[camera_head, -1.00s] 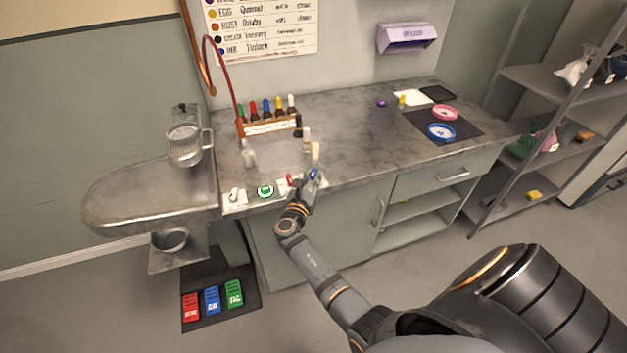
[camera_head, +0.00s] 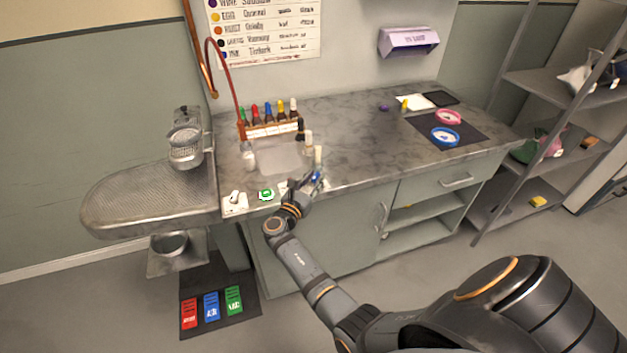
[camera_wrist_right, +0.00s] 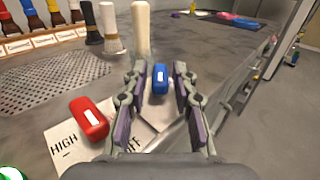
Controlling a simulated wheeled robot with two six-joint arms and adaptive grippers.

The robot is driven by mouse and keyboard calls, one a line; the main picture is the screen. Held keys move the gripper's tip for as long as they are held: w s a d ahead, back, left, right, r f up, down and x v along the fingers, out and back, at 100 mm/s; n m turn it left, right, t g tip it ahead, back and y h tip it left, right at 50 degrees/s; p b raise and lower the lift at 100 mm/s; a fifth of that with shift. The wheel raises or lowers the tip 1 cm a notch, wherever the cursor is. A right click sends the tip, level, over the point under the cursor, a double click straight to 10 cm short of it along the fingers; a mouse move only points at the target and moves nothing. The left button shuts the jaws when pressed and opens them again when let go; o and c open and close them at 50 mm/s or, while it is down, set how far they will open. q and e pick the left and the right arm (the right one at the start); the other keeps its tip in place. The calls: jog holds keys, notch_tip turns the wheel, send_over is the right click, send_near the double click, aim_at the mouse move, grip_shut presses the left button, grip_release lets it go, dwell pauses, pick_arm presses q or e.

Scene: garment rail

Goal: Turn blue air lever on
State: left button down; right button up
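The blue lever (camera_wrist_right: 160,79) stands on a white label plate on the counter in the right wrist view, with a short white mark on its top. It also shows in the head view (camera_head: 316,176). My right gripper (camera_wrist_right: 161,83) is open, its two fingers on either side of the blue lever, with gaps visible between them and it. In the head view my right gripper (camera_head: 308,183) is at the counter's front edge. A red lever (camera_wrist_right: 89,119) is left of the gripper, beside plates reading "HIGH" and "OFF". My left gripper is not in view.
Brushes with pale handles (camera_wrist_right: 141,30) stand close behind the blue lever. A green round button (camera_head: 266,194) and a white switch (camera_head: 235,201) are to the left on the counter edge. Dropper bottles stand in a rack (camera_head: 272,129) behind the basin.

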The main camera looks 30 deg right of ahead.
jog(key=shift+o, duration=0.6)
jog(key=shift+s+r, duration=0.1)
